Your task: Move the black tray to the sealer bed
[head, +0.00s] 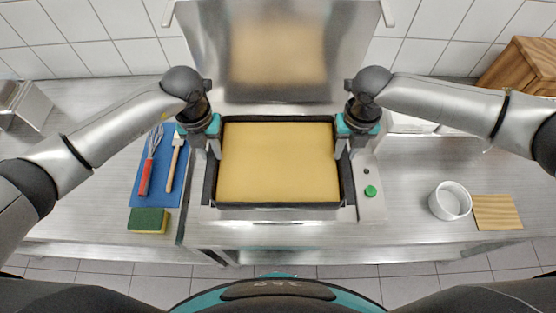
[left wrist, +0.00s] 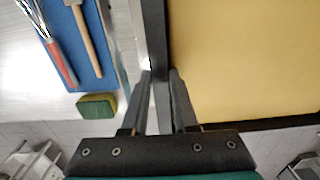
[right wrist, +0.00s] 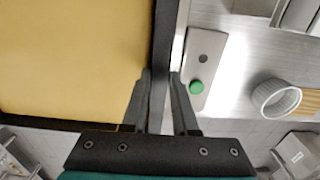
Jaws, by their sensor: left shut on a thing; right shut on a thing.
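The black tray (head: 279,205) has a thin dark rim and a flat yellow filling. In the head view it lies over the bed of the steel sealer (head: 208,190), framed by the bed's edges; whether it rests fully on the bed I cannot tell. My left gripper (head: 214,150) is shut on the tray's left rim, which also shows between its fingers in the left wrist view (left wrist: 159,60). My right gripper (head: 343,150) is shut on the right rim, seen in the right wrist view (right wrist: 163,50). The sealer's raised steel lid (head: 278,50) stands behind.
A control panel with a green button (head: 370,191) is right of the tray. A blue mat (head: 148,180) with a whisk (head: 149,160) and brush (head: 175,160) lies left, with a sponge (head: 148,220) in front. A white ramekin (head: 450,201) and wooden board (head: 497,212) are at right.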

